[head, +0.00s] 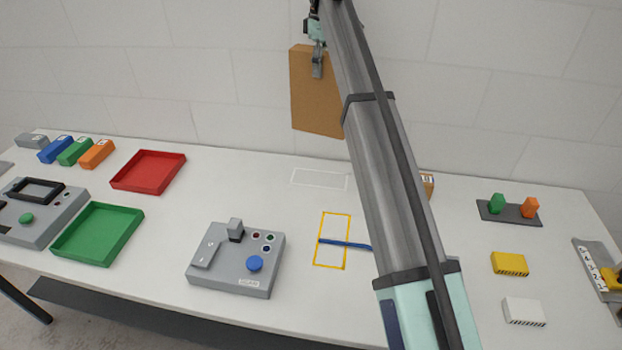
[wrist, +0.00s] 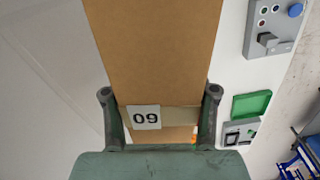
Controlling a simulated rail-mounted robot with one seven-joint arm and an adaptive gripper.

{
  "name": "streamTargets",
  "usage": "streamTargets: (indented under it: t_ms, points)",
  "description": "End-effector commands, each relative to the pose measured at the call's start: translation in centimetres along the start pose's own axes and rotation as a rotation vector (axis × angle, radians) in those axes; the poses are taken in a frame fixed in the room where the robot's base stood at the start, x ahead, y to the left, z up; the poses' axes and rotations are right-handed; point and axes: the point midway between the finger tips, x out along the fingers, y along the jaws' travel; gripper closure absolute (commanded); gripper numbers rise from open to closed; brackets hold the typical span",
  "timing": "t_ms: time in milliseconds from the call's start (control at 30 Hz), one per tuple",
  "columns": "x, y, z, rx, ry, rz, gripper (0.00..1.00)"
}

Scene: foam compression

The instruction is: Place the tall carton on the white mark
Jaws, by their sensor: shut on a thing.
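The tall brown carton (head: 312,110) hangs upright in the air above the back of the table, in front of the wall. My gripper (head: 317,68) is shut on its upper part. In the wrist view the carton (wrist: 155,50) fills the space between the two fingers (wrist: 160,93), and a white label with a number is on it. The white mark (head: 320,180) is a thin rectangular outline on the table, lower in the head view than the carton. The mark is bare, and the carton is clear of it. My arm covers part of the carton's right edge.
A yellow outline (head: 345,218) with a blue bar (head: 345,244) lies in front of the white mark. A grey button box (head: 215,277) stands front left of it. A red tray (head: 148,172) is left. A small brown box (head: 428,186) shows partly behind my arm.

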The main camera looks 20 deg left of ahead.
Motion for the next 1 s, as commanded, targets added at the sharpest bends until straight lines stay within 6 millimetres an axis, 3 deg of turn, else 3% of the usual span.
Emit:
streamTargets:
  t_ms: [233,367,1000]
  points:
    - [0.0,0.0,0.0,-0.18,0.0,0.001,1.0]
    - [0.9,-0.1,0.1,-0.21,0.0,-0.001,1.0]
    - [14.4,-0.2,0.1,-0.21,-0.001,-0.001,1.0]
